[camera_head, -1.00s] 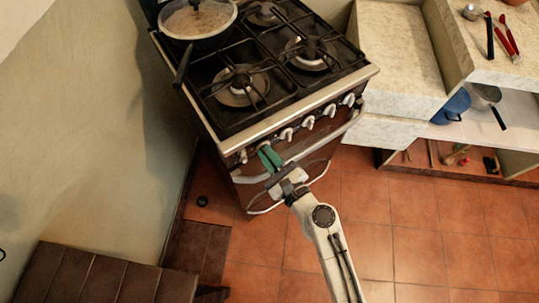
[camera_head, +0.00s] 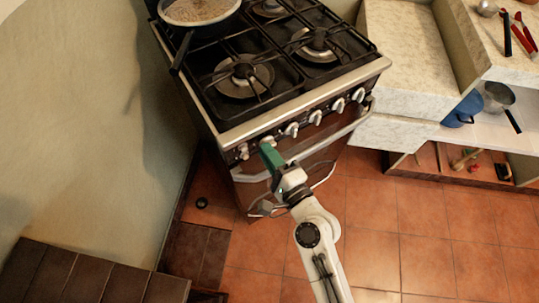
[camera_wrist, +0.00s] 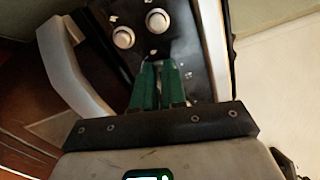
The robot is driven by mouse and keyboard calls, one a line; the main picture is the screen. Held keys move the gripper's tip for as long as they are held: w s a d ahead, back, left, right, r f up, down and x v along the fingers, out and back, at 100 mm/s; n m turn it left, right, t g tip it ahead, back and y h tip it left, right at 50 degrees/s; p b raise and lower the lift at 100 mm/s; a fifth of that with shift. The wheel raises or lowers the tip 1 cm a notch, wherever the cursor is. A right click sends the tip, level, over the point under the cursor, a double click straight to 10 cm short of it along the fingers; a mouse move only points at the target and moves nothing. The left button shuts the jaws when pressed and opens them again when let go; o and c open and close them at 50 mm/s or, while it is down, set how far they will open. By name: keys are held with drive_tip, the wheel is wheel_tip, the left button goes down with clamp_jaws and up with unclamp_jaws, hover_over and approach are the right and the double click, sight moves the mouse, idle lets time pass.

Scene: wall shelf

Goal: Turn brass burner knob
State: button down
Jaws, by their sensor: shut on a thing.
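A row of pale, metallic-looking knobs lines the stove's front panel. One knob (camera_head: 291,130) stands just right of my gripper and another (camera_head: 242,152) just left. My gripper (camera_head: 270,153) has green fingers and is at the panel near the left end of the row. The fingers are shut on a knob (camera_head: 267,141), mostly hidden by them. In the wrist view my gripper (camera_wrist: 160,78) has its fingers close together against the dark panel. Two round knobs (camera_wrist: 123,37) (camera_wrist: 158,20) show beyond the fingertips, apart from them. I cannot tell how far the held knob is turned.
A silver oven handle (camera_head: 335,135) runs across the front, close to my gripper. A pan (camera_head: 200,15) sits on the stove's back left. The wall (camera_head: 90,130) is to the left, a marble counter (camera_head: 405,60) to the right. The tiled floor (camera_head: 400,220) is open.

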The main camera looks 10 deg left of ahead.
drive_tip(key=shift+f+n, duration=0.15)
drive_tip(key=shift+n, duration=0.35)
drive_tip(key=c, duration=1.2)
unclamp_jaws()
drive_tip(key=shift+b+v, duration=1.8)
drive_tip(key=shift+v, duration=3.6)
drive_tip(key=shift+c, duration=0.2)
clamp_jaws()
